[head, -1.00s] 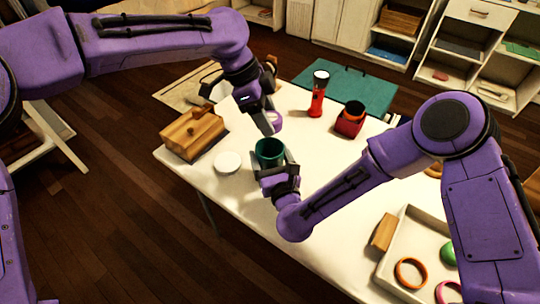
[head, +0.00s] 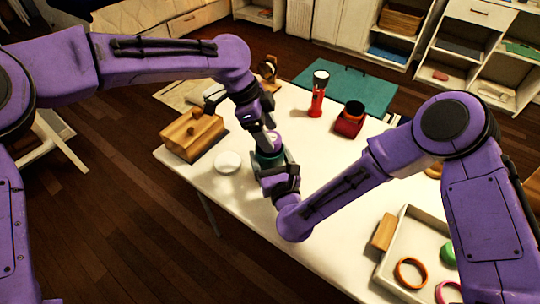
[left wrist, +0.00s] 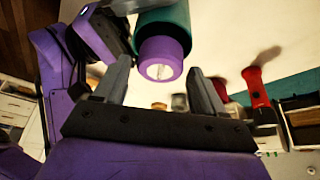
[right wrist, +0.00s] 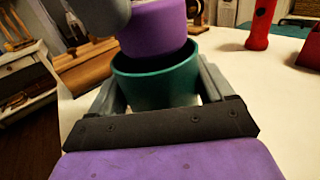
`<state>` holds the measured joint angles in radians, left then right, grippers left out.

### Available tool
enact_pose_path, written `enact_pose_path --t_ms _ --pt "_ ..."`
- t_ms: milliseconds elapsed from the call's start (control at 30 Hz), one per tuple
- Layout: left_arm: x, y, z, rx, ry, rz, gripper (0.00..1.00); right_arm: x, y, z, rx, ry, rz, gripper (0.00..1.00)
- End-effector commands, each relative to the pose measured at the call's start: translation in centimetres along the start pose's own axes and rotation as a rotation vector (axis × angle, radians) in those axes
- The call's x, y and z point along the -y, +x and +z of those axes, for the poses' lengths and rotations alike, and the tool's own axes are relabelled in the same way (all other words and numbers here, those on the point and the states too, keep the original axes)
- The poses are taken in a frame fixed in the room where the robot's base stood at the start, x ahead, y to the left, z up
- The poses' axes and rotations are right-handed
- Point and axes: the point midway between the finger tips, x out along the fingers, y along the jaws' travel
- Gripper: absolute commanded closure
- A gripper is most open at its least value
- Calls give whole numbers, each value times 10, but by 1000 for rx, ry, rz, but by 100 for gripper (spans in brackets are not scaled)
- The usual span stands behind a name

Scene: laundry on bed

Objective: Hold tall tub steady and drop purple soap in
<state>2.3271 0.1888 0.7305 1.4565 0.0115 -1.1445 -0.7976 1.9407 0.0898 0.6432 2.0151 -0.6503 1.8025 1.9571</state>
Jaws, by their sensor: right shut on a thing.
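The tall teal tub (head: 268,161) stands on the white table. My right gripper (head: 272,168) is shut on it, with one finger on each side in the right wrist view (right wrist: 158,88). The purple soap (right wrist: 155,35) is at the tub's mouth, its lower part behind the near rim. It also shows in the left wrist view (left wrist: 161,58), its round end facing the camera. My left gripper (left wrist: 160,75) is open, its fingers apart with gaps on both sides of the soap. The tub's inside is hidden.
A wooden box (head: 192,135) and a round white thing (head: 228,162) are left of the tub. A red flashlight (head: 318,95) and a red holder (head: 350,120) stand behind, to the right. A white tray (head: 402,250) with rings is at front right.

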Motion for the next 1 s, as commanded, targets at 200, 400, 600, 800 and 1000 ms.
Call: enact_pose_path --t_ms 200,400,600,800,1000 --pt "0 0 0 0 0 0 15 0 0 0 0 0 0 49" --pt "1 -10 0 0 0 -2 15 0 0 0 0 0 0 49" --pt "1 -57 0 -1 0 -6 15 0 0 0 0 0 0 49" --pt "1 -102 0 -1 1 -2 15 0 0 0 0 0 0 49" --pt "0 -120 0 0 0 1 15 0 0 0 0 0 0 49"
